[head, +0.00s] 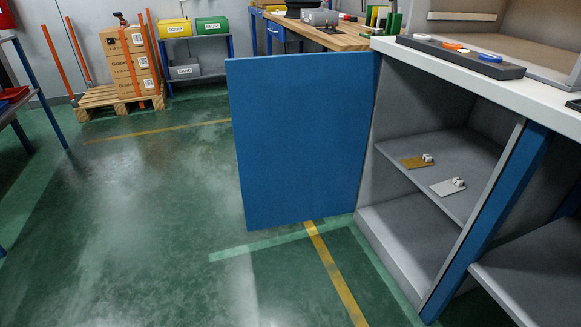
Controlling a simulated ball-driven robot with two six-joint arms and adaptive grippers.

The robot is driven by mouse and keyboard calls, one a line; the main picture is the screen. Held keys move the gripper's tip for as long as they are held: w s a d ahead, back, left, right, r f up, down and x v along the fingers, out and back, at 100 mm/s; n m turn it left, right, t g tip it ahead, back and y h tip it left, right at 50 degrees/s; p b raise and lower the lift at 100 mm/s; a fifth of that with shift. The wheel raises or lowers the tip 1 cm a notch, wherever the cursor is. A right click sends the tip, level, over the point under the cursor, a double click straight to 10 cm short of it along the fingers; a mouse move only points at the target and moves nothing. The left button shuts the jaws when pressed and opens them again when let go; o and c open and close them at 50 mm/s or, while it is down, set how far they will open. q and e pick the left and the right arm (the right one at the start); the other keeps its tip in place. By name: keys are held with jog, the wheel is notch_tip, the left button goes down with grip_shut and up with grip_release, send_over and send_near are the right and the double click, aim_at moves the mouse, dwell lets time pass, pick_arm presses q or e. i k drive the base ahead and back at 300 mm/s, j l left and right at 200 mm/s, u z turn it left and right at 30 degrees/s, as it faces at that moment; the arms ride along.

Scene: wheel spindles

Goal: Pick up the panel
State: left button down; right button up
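Two small flat plates lie on the middle shelf of the open grey cabinet. One is a brass-coloured plate (411,163) with a small white piece (427,158) at its right end. The other is a pale silver plate (443,188), nearer me, with a similar white piece (458,182). I cannot tell which thing is the panel. A large flat blue door (303,140) stands open at the cabinet's left side. Neither of my grippers is in view.
The cabinet's shelf (465,150) is otherwise largely bare. A white worktop (540,95) above holds a dark tray (460,57) with round coloured pieces. A blue post (490,225) edges the opening on the right. Green floor (150,230) at left is clear.

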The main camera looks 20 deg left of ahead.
aim_at(426, 160)
jog(key=k+z, duration=0.1)
jog(key=z, duration=0.35)
jog(key=k+z, duration=0.1)
jog(key=z, duration=0.4)
jog(key=k+l+z, duration=0.1)
jog(key=z, duration=0.35)
jog(key=j+z, duration=0.2)
jog(key=j, duration=0.35)
jog(key=j+z, duration=0.2)
jog(key=j, duration=0.35)
jog(key=k+j+z, duration=0.15)
jog(key=j, duration=0.4)
jog(key=k+j+z, duration=0.2)
jog(key=j, duration=0.35)
jog(key=i+j, duration=0.05)
jog(key=i, duration=0.05)
